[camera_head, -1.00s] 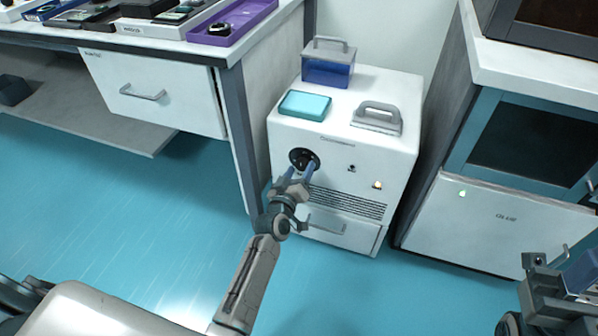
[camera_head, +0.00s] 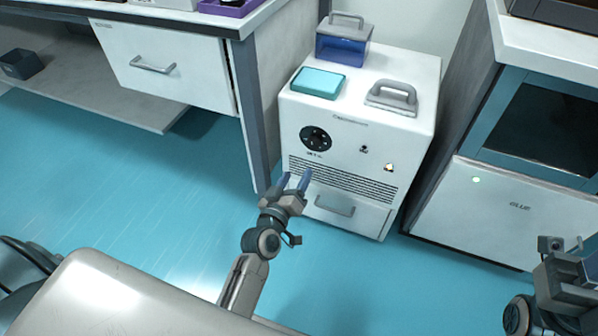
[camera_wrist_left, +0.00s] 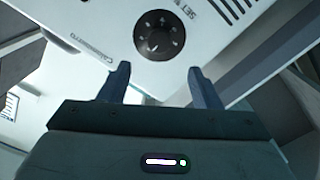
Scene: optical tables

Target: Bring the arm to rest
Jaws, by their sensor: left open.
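My left gripper (camera_head: 295,182) is open and empty in front of the white cabinet unit (camera_head: 412,150), below its black dial and near the vent slots. In the left wrist view the two fingers (camera_wrist_left: 160,85) are spread apart, with nothing between them. The round black dial (camera_head: 316,138) is clear of the fingers; it also shows in the left wrist view (camera_wrist_left: 159,35), beyond the fingertips. My right gripper (camera_head: 562,248) is partly in view at the right edge; its jaw opening is unclear.
On the unit stand a blue box with a grey handle (camera_head: 342,48), a teal box (camera_head: 318,82) and a grey handled piece (camera_head: 391,98). A drawer handle (camera_head: 335,206) is below the vents. A bench (camera_head: 180,70) is left, a glass-door cabinet (camera_head: 530,200) right. Blue floor between is open.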

